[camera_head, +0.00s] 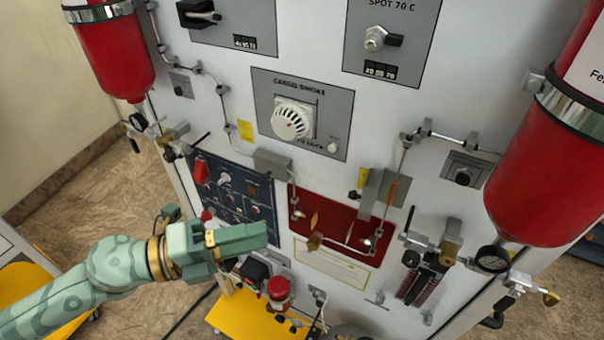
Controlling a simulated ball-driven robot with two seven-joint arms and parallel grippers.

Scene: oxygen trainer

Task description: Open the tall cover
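A tall red cover (201,171) stands out from the upper left of the dark blue switch panel (232,187). It looks upright, and I cannot tell from here whether it is fully down over its switch. A smaller red part (207,215) sits lower on the same panel, partly hidden by my gripper. My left gripper (262,236) is in front of the panel's lower edge, below the tall cover and apart from it. Its fingers point right and seem to hold nothing; their gap is not clear. My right gripper is not in view.
Red cylinders hang at the upper left (112,52) and right (548,170). Thin pipes and valves run across the white board. A red-topped knob (278,288) and a yellow surface (245,315) are below my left gripper. Open floor (95,190) lies to the left.

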